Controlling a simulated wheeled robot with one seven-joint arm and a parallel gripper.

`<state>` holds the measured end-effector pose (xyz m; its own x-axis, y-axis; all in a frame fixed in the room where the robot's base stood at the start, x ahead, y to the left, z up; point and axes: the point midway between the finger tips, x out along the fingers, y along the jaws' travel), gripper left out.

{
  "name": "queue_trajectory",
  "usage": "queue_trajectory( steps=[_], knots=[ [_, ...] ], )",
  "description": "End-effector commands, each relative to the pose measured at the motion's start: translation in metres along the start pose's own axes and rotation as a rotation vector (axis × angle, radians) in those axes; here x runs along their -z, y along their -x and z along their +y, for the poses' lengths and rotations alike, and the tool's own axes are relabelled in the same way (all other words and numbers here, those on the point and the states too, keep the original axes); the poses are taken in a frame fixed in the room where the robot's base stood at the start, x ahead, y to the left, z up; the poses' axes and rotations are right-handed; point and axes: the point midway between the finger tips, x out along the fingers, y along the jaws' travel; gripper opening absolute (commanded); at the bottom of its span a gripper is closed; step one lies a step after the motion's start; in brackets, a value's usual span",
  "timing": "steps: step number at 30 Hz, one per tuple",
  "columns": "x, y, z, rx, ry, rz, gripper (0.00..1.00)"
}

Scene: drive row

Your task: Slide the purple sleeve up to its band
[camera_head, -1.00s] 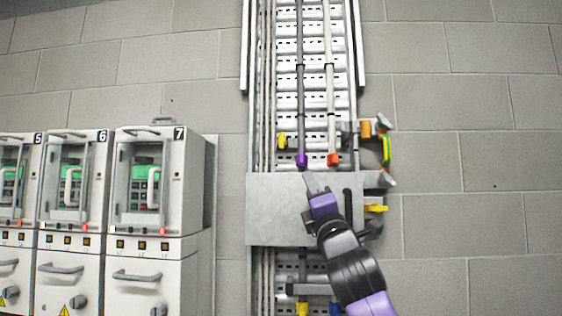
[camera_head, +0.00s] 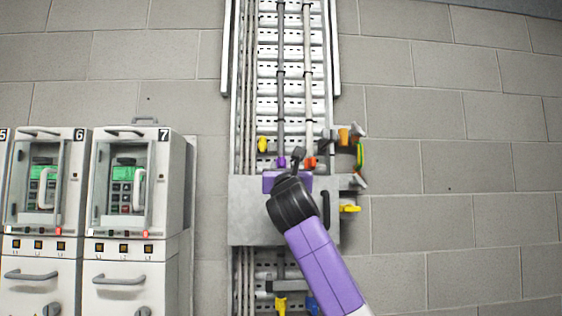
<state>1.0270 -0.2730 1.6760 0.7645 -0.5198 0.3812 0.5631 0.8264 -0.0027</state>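The purple sleeve (camera_head: 281,162) is at the lower part of a dark vertical cable (camera_head: 281,115) on the tray. A narrow dark ring, perhaps its band (camera_head: 281,73), sits on that cable well above the sleeve. My gripper (camera_head: 288,165) is just below and beside the sleeve, in front of the grey plate. Its purple hand and my black wrist hide most of the fingers. I cannot tell whether it touches the sleeve, or whether it is open or shut.
An orange-red sleeve (camera_head: 310,162) is close at the right on a pale cable (camera_head: 308,105). A yellow piece (camera_head: 262,144) is at the left. Brackets with coloured parts (camera_head: 345,136) jut out right of the tray. The grey plate (camera_head: 250,215) covers the cables below. Numbered cabinets (camera_head: 140,190) stand left.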

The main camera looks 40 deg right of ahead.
Motion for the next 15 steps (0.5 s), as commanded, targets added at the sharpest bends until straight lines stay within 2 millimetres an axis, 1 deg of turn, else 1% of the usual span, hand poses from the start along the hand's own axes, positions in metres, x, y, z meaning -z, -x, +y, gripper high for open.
queue_trajectory(
  steps=[1, 4, 9, 15],
  knots=[
    [-0.003, -0.008, 0.001, -0.001, -0.001, 0.001, 0.36],
    [-0.004, -0.023, 0.001, -0.002, -0.002, 0.001, 0.36],
    [-0.004, -0.047, 0.001, -0.002, -0.003, 0.001, 0.36],
    [-0.002, -0.063, 0.001, -0.002, -0.003, 0.0, 0.36]
  ],
)
